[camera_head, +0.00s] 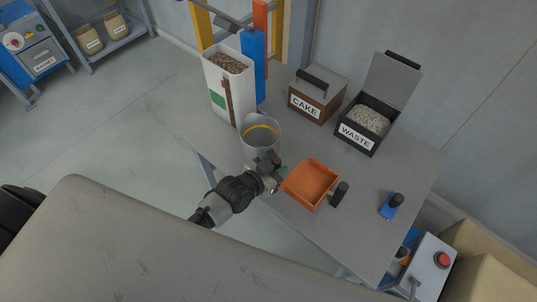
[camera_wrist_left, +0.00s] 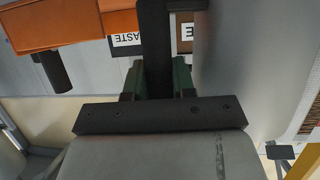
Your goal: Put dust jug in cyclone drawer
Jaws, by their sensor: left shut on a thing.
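The dust jug (camera_head: 262,145) is a grey, open-topped jug with a yellow band inside its rim. It is at the table's near left side, upright or nearly so; I cannot tell whether it touches the tabletop. My left gripper (camera_head: 271,168) is shut on its dark handle, which shows between the green fingers in the left wrist view (camera_wrist_left: 156,45). The jug's grey wall fills the right of that view (camera_wrist_left: 240,70). An orange open drawer-like tray (camera_head: 311,184) with a black handle is just right of the gripper; it looks empty. My right gripper is not in view.
A white bin (camera_head: 217,94) of brown pellets stands behind the jug. The CAKE box (camera_head: 318,92) and the open-lidded WASTE box (camera_head: 356,134) stand at the back. A small blue block with a black knob (camera_head: 390,206) is at the right. The grey tabletop (camera_head: 300,147) is clear between them.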

